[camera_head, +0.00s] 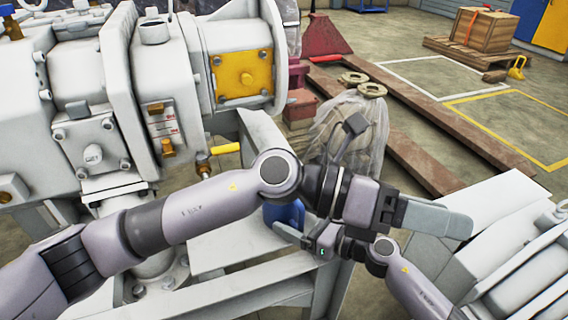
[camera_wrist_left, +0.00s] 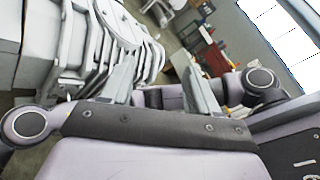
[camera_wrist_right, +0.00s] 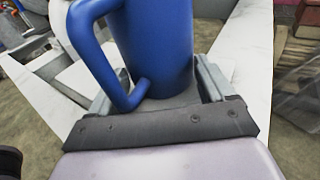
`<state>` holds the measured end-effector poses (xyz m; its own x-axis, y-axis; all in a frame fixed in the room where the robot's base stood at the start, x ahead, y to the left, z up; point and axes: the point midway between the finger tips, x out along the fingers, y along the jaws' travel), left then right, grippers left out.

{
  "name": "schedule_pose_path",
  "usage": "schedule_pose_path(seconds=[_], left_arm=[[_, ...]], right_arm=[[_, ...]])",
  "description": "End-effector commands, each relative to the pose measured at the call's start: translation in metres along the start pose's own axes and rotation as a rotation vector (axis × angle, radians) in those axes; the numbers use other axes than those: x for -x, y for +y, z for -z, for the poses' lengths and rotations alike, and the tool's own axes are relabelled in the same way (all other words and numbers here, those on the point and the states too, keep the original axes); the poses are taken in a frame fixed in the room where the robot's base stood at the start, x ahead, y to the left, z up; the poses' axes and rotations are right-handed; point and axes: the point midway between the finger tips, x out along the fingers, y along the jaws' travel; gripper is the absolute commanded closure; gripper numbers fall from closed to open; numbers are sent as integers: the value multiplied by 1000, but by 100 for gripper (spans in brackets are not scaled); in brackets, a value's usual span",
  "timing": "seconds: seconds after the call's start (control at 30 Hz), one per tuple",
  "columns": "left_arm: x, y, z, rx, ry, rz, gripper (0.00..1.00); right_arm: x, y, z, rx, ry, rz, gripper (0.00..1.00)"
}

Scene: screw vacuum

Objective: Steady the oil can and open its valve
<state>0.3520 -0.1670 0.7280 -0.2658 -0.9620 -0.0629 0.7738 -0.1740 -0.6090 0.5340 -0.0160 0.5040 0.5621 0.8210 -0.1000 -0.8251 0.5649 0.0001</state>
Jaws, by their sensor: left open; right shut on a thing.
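The blue oil can (camera_head: 286,214) shows only in part in the head view, behind my left arm. In the right wrist view it is a blue can (camera_wrist_right: 160,45) with a looped handle on its left side; its top is out of frame. My right gripper (camera_head: 290,232) is shut on it, with a finger on each side of the can (camera_wrist_right: 160,85). My left gripper (camera_head: 455,222) is open and empty, right of the can and apart from it. A valve with a yellow lever (camera_head: 225,149) and brass body sits on the white pump, left of the can.
The large white pump (camera_head: 120,110) fills the left side. A white frame (camera_head: 240,250) stands below the can. Another white machine (camera_head: 530,265) is at lower right. A plastic-wrapped object (camera_head: 345,125) stands behind my left wrist. A wooden crate (camera_head: 485,30) is far back.

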Motion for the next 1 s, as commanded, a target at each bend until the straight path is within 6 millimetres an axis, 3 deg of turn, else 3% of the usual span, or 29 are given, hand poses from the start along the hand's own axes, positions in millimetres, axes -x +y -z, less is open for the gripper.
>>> schedule_pose_path(seconds=[0.2, 0.43, 0.57, 0.7, 0.8, 1.0], left_arm=[[-1, 23, 24, -453, 409, -73, 40], [37, 62, 28, -849, 887, -125, 40], [74, 81, 12, -1018, 1181, -146, 40], [119, 91, -16, -1128, 1493, -161, 40], [148, 91, -39, -1160, 1683, -169, 40], [184, 83, -69, -1160, 1913, -172, 40]], right_arm=[[0, 0, -1, 0, -2, 1, 35], [0, 0, -1, 0, -2, 1, 35], [0, 0, -1, 0, -2, 0, 35], [0, 0, -1, 0, -2, 0, 35], [0, 0, -1, 0, -2, 0, 35], [0, 0, -1, 0, -2, 0, 35]])
